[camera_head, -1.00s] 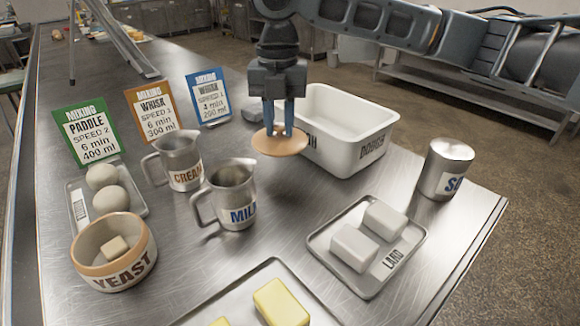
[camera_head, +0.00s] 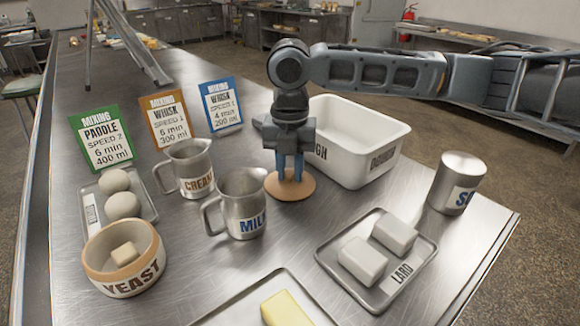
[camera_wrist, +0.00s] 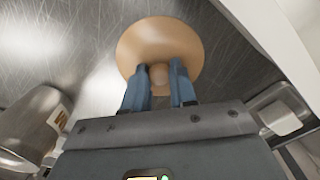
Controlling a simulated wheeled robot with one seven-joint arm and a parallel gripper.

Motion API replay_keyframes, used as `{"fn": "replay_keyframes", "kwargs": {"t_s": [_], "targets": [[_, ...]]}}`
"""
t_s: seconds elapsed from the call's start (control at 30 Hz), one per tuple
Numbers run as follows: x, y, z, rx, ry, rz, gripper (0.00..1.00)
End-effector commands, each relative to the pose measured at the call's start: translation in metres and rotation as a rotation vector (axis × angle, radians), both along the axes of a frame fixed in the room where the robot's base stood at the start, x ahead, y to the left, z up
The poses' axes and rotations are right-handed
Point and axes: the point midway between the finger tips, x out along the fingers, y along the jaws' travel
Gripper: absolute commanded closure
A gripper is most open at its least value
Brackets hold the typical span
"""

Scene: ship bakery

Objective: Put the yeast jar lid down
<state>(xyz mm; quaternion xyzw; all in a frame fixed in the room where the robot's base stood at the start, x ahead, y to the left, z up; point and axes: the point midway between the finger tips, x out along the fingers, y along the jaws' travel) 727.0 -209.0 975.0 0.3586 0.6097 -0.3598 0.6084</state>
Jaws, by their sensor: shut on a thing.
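The yeast jar lid (camera_head: 304,190) is a flat tan disc with a small round knob. My gripper (camera_head: 290,175) points down and is shut on the knob; the wrist view shows the blue fingers on both sides of it and the disc (camera_wrist: 145,45) beyond them. The lid is level and at or very close to the steel table, between the milk jug and the dough tub; I cannot tell for sure that it touches. The yeast jar (camera_head: 125,262) stands open at the front left, with a pale cube of yeast (camera_head: 124,254) inside.
The milk jug (camera_head: 240,200) is close on the left, with the cream jug (camera_head: 188,168) behind it. The white dough tub (camera_head: 372,165) is close on the right. A lard tray (camera_head: 345,283) and a metal canister (camera_head: 456,182) stand further right. Bare table lies in front of the lid.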

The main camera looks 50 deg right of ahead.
Motion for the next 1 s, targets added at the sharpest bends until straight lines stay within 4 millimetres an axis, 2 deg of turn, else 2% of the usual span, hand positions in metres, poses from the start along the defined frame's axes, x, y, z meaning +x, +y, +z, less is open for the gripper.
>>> {"fn": "replay_keyframes", "kwargs": {"t_s": [0.03,0.07,0.3,0.53,0.67,0.77,1.0], "targets": [[0.0,0.0,-0.002,0.001,0.0,0.0,1.0],[0.0,0.0,-0.001,0.0,0.0,0.0,0.71],[0.0,0.0,-0.001,0.0,0.0,-0.001,0.48],[0.0,0.0,0.0,0.0,0.0,0.0,0.48],[0.0,0.0,0.007,0.0,-0.001,0.0,0.48],[0.001,0.0,0.02,0.0,-0.002,0.0,0.48],[0.001,0.0,0.07,0.0,-0.002,0.0,0.48]]}}
